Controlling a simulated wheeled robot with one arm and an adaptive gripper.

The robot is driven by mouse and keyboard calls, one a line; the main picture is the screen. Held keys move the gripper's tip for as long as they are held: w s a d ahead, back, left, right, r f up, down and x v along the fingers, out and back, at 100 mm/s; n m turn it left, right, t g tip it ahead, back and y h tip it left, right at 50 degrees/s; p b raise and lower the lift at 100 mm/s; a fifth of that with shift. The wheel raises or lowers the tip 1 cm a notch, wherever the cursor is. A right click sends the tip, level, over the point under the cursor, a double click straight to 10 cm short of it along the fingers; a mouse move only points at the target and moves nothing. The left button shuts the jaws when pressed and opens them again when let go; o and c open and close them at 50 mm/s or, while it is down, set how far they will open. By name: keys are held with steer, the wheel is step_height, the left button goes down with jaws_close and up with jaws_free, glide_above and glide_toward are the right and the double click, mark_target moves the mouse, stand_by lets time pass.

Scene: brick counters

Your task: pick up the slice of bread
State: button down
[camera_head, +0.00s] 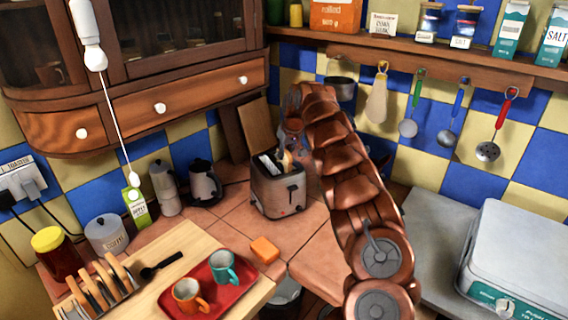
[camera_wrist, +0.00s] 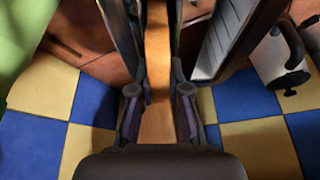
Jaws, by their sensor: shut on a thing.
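The toaster (camera_head: 280,192) stands on the tiled counter near the corner. A narrow tan edge, which looks like the slice of bread (camera_head: 287,158), shows at its top. My gripper (camera_head: 290,140) is just above the toaster, small and partly hidden by my arm. In the wrist view my gripper (camera_wrist: 159,98) has its two fingers on either side of a tan-brown strip, apparently the slice of bread (camera_wrist: 158,60) seen edge-on. It is shut on it. I cannot tell how far the slice is inside the slot.
A wooden board (camera_head: 255,127) leans behind the toaster. An orange block (camera_head: 264,250) and a red tray (camera_head: 218,302) with two mugs are in front. A toast rack (camera_head: 98,290) is at lower left.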

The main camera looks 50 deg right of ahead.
stand_by(0.3)
step_height(320, 180, up, 9)
steer(key=shift+w+f+b, duration=0.1)
steer(key=shift+f+b, duration=0.1)
steer(key=shift+b, duration=0.85)
steer(key=shift+r, duration=0.6)
steer(key=shift+a+r, duration=0.1)
steer(key=shift+a, duration=0.05)
